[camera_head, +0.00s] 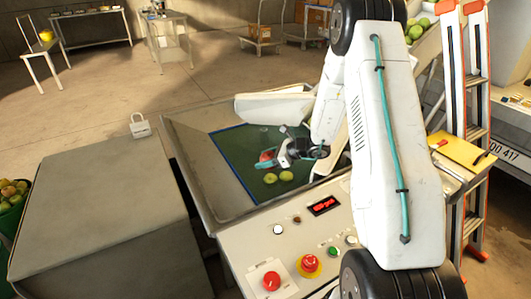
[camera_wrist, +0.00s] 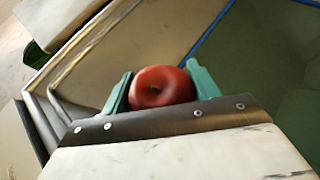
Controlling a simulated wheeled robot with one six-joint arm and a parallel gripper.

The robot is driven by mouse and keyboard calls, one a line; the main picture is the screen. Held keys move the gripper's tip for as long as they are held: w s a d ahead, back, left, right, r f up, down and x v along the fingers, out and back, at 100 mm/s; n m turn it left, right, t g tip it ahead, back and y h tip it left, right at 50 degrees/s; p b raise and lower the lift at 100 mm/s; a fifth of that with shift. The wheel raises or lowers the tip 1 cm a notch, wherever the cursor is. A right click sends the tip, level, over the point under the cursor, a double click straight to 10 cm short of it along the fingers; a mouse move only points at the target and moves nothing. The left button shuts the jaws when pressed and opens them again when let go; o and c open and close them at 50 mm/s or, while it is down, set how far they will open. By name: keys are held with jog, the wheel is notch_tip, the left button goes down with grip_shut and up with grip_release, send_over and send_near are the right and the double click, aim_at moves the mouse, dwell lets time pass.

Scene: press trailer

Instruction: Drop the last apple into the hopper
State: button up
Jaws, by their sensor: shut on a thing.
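A red apple (camera_wrist: 162,88) sits between the two teal fingers of my gripper (camera_wrist: 160,90) in the wrist view, and the gripper is shut on it. In the head view the red apple (camera_head: 267,156) shows at the end of my gripper (camera_head: 268,161), over the hopper. The hopper (camera_head: 190,130) is a wide metal tray with sloped walls and a green floor edged in blue. Two yellow-green apples (camera_head: 278,178) lie on the green floor just below my gripper. How high the held apple is above the floor is hard to tell.
A control panel (camera_head: 310,235) with red and green buttons and a red display stands in front of the hopper. A grey box-like block (camera_head: 100,215) with a padlock-shaped item (camera_head: 140,126) is at left. An orange ladder (camera_head: 468,110) stands at right.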

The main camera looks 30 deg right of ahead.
jog(key=shift+f, duration=1.2)
jog(key=o, duration=1.2)
jog(key=shift+c, duration=0.2)
jog(key=v, duration=0.7)
jog(key=shift+s+d+r, duration=0.2)
jog(key=shift+s+d, duration=0.05)
jog(key=shift+d, duration=0.05)
